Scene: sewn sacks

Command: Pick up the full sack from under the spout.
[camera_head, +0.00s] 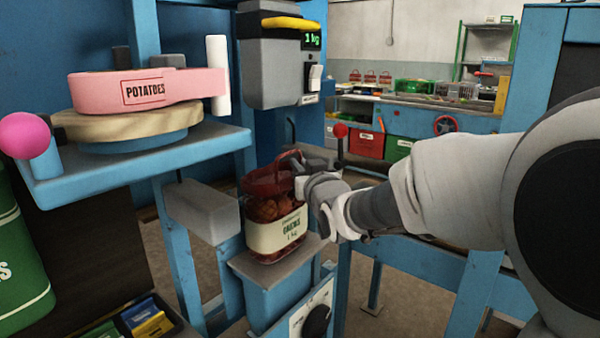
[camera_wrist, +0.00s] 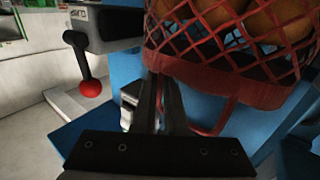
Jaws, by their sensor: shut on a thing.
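The full sack (camera_head: 278,230) is red net with brown onions inside and a cream label reading 1 kg. It stands upright on a small grey-topped blue stand, below the grey spout unit (camera_head: 281,72). My gripper (camera_head: 298,166) reaches in from the right and is shut on the sack's red top band. In the wrist view the fingers (camera_wrist: 162,98) are together at the band's edge. The net of the sack (camera_wrist: 235,28) fills the upper right there, and a red handle loop hangs beside the fingers. The exact grip point is partly hidden.
A blue shelf (camera_head: 150,150) with a pink POTATOES band roll stands at left. A grey block (camera_head: 203,208) sits close left of the sack. A red-knobbed lever (camera_head: 340,131) stands behind my gripper. A workbench with red and green bins (camera_head: 366,143) is behind.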

